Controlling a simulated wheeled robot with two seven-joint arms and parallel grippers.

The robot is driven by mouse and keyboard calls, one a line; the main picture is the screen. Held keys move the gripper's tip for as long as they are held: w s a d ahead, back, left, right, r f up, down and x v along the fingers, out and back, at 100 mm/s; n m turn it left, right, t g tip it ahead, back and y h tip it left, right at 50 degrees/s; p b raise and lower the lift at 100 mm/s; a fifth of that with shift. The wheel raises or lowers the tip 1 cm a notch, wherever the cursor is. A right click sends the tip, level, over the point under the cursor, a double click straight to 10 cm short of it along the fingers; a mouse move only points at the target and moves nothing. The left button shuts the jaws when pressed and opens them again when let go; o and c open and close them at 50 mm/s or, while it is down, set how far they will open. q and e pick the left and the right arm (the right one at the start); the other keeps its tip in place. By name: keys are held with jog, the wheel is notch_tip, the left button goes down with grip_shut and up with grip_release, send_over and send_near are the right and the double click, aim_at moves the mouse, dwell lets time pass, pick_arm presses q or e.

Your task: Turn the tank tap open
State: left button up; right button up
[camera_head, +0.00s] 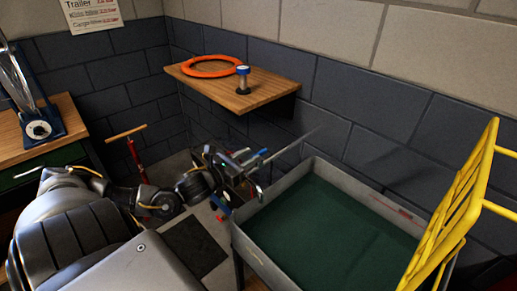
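The tank (342,174) is a grey, open-topped box filled with dark green liquid, at the lower right. My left gripper (262,157) is above the tank's back left corner, at the end of the arm that comes in from the left. Its fingers point right, and I cannot tell whether they are apart or closed. Small red and blue parts (222,206) show just below it, left of the tank. I cannot tell whether they are the tap. No tap is clearly seen. My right gripper is not in view.
A wooden wall shelf (275,91) holds an orange ring (209,66) and a blue-capped cylinder (243,80). A yellow rack (457,218) stands at the tank's right. A red pump with a wooden handle (125,133) is behind my arm. A workbench (70,107) is at the left.

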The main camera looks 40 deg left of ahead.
aim_at(264, 149)
pick_arm(q)
jog(key=w, duration=0.1)
jog(key=w+d, duration=0.1)
jog(key=w, duration=0.1)
jog(key=w+p, duration=0.1)
jog(key=w, duration=0.1)
jog(key=shift+w+d+r, duration=0.1)
jog(key=shift+d+r, duration=0.15)
jog(key=shift+d, duration=0.1)
jog(key=shift+w+f, duration=0.1)
jog(key=shift+w, duration=0.4)
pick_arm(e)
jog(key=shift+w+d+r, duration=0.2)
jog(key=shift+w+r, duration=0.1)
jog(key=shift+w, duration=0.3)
pick_arm(q)
jog(key=shift+c, duration=0.3)
jog(key=shift+s+a, duration=0.1)
jog(key=shift+a, duration=0.05)
jog(key=c, duration=0.5)
grip_shut()
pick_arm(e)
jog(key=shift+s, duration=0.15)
